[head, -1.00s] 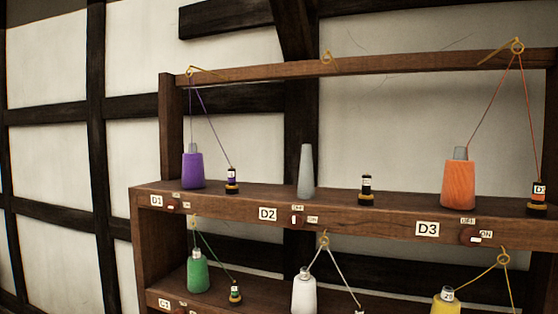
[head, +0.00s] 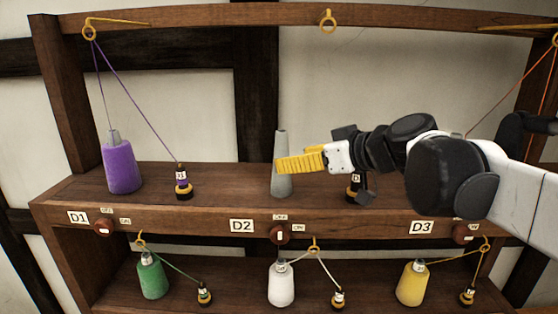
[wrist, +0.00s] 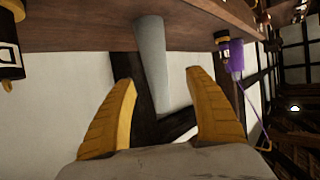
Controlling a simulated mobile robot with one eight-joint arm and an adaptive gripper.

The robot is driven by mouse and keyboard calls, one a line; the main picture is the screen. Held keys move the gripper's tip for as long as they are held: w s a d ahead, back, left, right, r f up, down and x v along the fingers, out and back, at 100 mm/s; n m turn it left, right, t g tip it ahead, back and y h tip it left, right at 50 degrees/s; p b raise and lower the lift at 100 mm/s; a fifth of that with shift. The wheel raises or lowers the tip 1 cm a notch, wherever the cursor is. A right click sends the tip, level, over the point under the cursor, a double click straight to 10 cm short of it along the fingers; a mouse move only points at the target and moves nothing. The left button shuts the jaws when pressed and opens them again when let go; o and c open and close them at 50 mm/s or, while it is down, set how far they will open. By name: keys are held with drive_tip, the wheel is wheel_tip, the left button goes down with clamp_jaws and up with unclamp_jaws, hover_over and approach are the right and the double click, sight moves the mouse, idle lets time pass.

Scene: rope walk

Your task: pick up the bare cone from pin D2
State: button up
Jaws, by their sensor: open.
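The bare grey cone (head: 281,186) stands upright on the upper shelf behind the D2 label (head: 242,226). It carries no yarn. My gripper (head: 279,164) comes in from the right with yellow fingers level with the cone's middle, overlapping it in the head view. In the wrist view the picture is upside down and the cone (wrist: 151,60) shows between the two spread fingers (wrist: 163,88), mostly just beyond their tips. The gripper is open and holds nothing. I cannot tell whether a finger touches the cone.
A purple cone (head: 120,168) and a small bobbin (head: 183,184) stand to the left. A dark bobbin (head: 353,186) stands right of the cone, partly hidden by my gripper. A beam with yarn guides (head: 327,22) runs above. Green, white and yellow cones fill the lower shelf.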

drive_tip(key=x, duration=0.2)
drive_tip(key=p+x, duration=0.1)
drive_tip(key=x, duration=0.3)
drive_tip(key=shift+w+d+r, duration=0.2)
drive_tip(key=shift+w+r, duration=0.2)
drive_tip(key=shift+s, duration=0.2)
drive_tip(key=c, duration=1.1)
